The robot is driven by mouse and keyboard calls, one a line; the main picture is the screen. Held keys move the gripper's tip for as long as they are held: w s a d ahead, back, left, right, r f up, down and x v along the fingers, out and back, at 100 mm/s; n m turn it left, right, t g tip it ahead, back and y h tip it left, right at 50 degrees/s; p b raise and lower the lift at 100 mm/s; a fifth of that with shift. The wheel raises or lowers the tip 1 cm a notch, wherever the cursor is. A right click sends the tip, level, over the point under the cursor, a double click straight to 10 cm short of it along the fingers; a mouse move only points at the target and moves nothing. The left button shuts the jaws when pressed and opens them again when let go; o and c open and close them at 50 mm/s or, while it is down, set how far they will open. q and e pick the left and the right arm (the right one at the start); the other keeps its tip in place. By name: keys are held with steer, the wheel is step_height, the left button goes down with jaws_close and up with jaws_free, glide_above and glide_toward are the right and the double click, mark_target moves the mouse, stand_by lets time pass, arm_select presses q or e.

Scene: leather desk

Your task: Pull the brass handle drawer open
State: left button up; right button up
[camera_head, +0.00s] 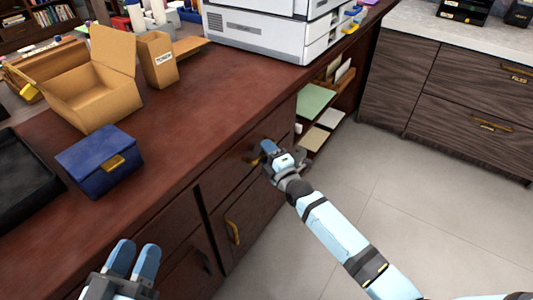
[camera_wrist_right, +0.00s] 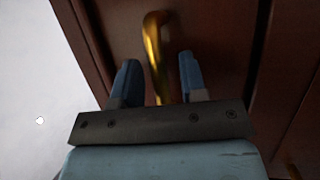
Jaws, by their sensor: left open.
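The dark red-brown drawer front (camera_head: 222,178) looks flush with the desk. Its brass handle (camera_head: 256,158) is partly hidden by my right gripper (camera_head: 268,152). In the right wrist view, the brass handle (camera_wrist_right: 153,45) stands between the two blue fingertips of my right gripper (camera_wrist_right: 158,72). The fingers are apart, with a visible gap on each side of the handle. My left gripper (camera_head: 133,258) is open and empty, low at the left, near the desk's front edge.
A lower front has another brass handle (camera_head: 233,232). A blue box (camera_head: 100,162), an open cardboard box (camera_head: 97,92) and a printer (camera_head: 262,35) stand on the desk. Open shelves (camera_head: 318,105) lie right of the drawer. The grey floor (camera_head: 400,190) before it is clear.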

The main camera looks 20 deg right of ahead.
steer(key=shift+w, duration=0.1)
jaws_close()
arm_select(q)
steer(key=s+a+f+g+y+p, duration=0.2)
steer(key=a+f+g+y+p, duration=0.3)
steer(key=f+p, duration=0.4)
steer(key=a+p, duration=0.1)
steer(key=p, duration=0.2)
steer(key=shift+s+g+p, duration=0.25)
steer(key=shift+g+p, duration=0.05)
steer(key=shift+p, duration=0.05)
arm_select(e)
steer(key=s+d, duration=1.6)
steer(key=s, duration=0.5)
steer(key=shift+s+d, duration=0.2)
steer(key=shift+d, duration=0.2)
arm_select(q)
steer(key=shift+n, duration=0.3)
